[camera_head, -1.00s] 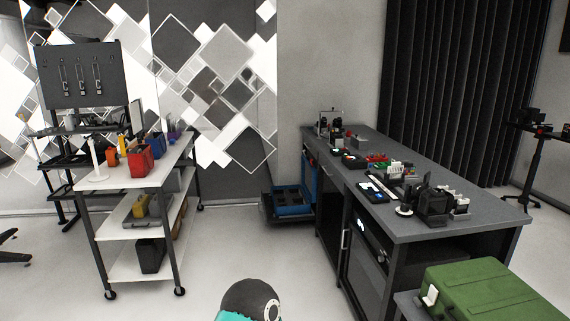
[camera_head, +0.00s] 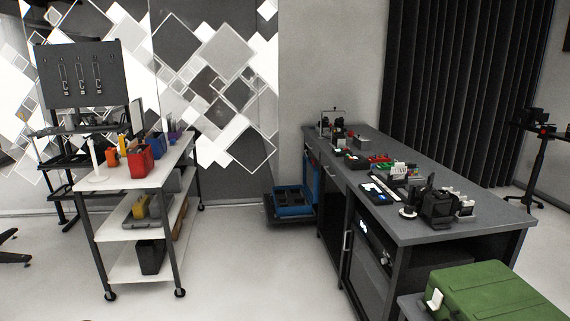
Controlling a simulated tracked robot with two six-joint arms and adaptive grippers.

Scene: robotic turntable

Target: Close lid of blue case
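The blue case (camera_head: 293,201) sits low near the back wall, at the left end of the dark workbench. Its open top shows dark compartments inside. A blue upright panel (camera_head: 309,168) stands at its right side, against the bench end, and looks like the raised lid. The case is small in the view, so its hinge and latches cannot be made out. Neither of my grippers shows in the head view.
A white-shelved cart (camera_head: 120,181) with colored bins stands at left. The dark workbench (camera_head: 440,224) with tools and devices runs along the right. A green case (camera_head: 500,291) is at the lower right. The floor (camera_head: 245,265) between cart and bench is clear.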

